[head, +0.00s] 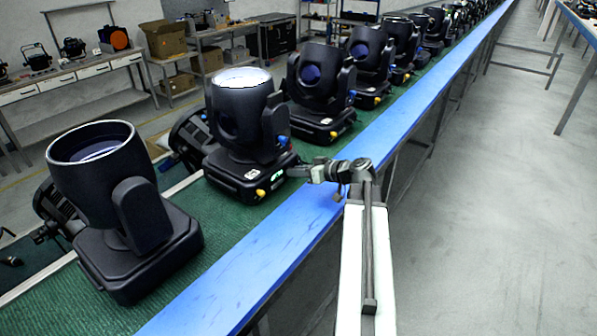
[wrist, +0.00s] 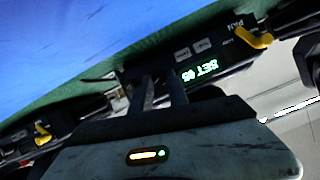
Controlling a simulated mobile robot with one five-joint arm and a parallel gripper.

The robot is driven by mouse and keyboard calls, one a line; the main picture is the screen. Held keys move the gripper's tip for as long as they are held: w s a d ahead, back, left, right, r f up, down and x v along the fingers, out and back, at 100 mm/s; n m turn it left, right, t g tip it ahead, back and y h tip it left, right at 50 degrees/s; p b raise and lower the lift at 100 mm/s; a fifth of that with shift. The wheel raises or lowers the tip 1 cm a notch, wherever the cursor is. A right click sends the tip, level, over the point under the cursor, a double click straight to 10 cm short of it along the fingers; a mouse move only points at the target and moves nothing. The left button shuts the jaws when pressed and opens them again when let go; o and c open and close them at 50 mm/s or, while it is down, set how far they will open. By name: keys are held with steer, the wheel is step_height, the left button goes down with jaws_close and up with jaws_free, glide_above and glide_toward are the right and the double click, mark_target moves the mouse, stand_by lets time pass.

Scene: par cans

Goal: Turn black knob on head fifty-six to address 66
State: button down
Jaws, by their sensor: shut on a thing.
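The moving head (head: 243,130) in front of my arm is black, with a bright lens on top. A small lit display and a yellow lever (head: 261,193) are on its base. In the wrist view its display (wrist: 200,70) glows green-white and appears to read SET with a two-digit number, seen tilted; the digits are hard to make out. My gripper (wrist: 158,80) reaches the base panel beside the display. Its two dark fingers are shut on the black knob, which is mostly hidden between them. My gripper also shows small in the head view (head: 297,172).
A large-lensed head (head: 125,195) stands at left, and more heads (head: 318,90) line the green-topped bench behind. A blue rail (head: 225,290) runs along the bench edge below my arm. The grey floor (head: 480,200) at right is clear. A yellow lever (wrist: 253,38) is near the display.

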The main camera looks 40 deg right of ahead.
steer(key=shift+w+d+f+m+y+b, duration=0.15)
steer(key=shift+d+m+y+b, duration=0.15)
steer(key=shift+m+y, duration=0.8)
steer(key=shift+m, duration=0.4)
steer(key=shift+a, duration=0.1)
steer(key=c, duration=1.3)
jaws_free()
